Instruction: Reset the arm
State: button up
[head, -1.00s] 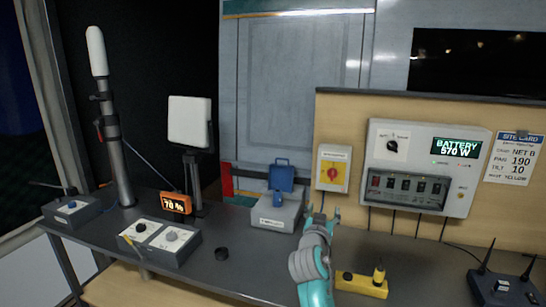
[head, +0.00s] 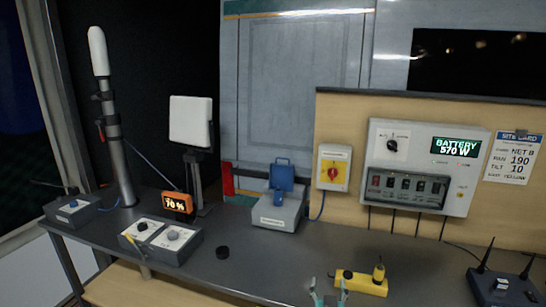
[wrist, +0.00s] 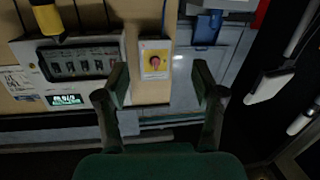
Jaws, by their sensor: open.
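The rest of my arm is out of that view. In the wrist view the two dark fingers (wrist: 161,84) stand wide apart with nothing between them. The wrist picture is upside down. The red rotary switch on its yellow plate (wrist: 155,62) appears between the fingers, some way beyond them.
The battery panel (head: 424,166) hangs behind.

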jog(key=s+d+f+n+y, duration=0.1)
jog(key=s+f, duration=0.4)
jog(key=s, duration=0.6)
jog(key=s+f+g+y, duration=0.1)
jog(key=s+f, duration=0.3)
jog(key=s, duration=0.6)
jog(key=s+d+f+n+y, duration=0.1)
jog(key=s+f, duration=0.4)
jog(key=s, duration=0.6)
jog(key=s+r, duration=0.5)
jog(key=s, duration=0.7)
jog(key=s+r+g, duration=0.1)
jog(key=s+r, duration=0.5)
jog(key=s, duration=0.7)
jog(key=shift+d+m, duration=0.4)
